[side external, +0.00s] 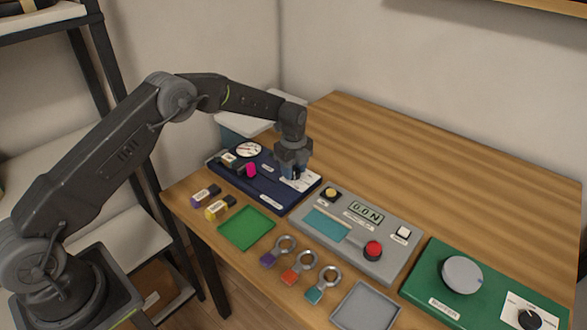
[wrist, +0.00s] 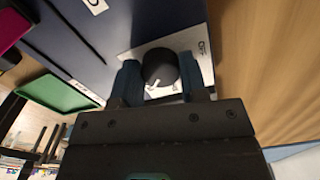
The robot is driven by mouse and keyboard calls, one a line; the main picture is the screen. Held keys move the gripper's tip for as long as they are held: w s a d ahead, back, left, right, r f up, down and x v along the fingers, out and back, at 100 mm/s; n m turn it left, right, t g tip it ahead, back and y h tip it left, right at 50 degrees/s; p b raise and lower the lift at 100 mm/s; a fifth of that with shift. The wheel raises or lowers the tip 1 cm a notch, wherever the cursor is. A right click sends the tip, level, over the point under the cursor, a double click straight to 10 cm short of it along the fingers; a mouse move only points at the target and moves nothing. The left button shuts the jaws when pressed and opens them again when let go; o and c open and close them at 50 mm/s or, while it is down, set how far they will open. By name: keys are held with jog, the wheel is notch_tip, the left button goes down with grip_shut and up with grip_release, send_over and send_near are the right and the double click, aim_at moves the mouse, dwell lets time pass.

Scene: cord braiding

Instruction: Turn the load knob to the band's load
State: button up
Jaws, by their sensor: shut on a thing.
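My gripper (side external: 294,177) is over the right part of the navy panel (side external: 269,201), pointing down. In the wrist view its blue fingers (wrist: 160,82) are shut on the two sides of a black round knob (wrist: 159,66). White marks show at the knob's near edge. The knob sits on a white plate (wrist: 197,47) whose lettering is mostly hidden; the plate also shows in the side view (side external: 307,184). A magenta piece (side external: 251,170) and a round white dial (side external: 249,149) are on the same navy panel.
A grey panel (side external: 338,256) with a display and red button stands to the right, then a green panel (side external: 440,270) with a grey disc and another black knob (side external: 529,320). A green tray (side external: 246,229), several ringed tags and a grey tray (side external: 366,308) lie in front. The table's back is clear.

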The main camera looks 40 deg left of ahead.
dwell(0.3)
jog(key=o, duration=0.9)
notch_tip(320, 180, up, 14)
jog(key=shift+f, duration=0.1)
notch_tip(320, 180, up, 6)
send_over(294, 170)
jog(key=shift+s+r, duration=0.1)
jog(key=shift+r, duration=0.4)
dwell(0.4)
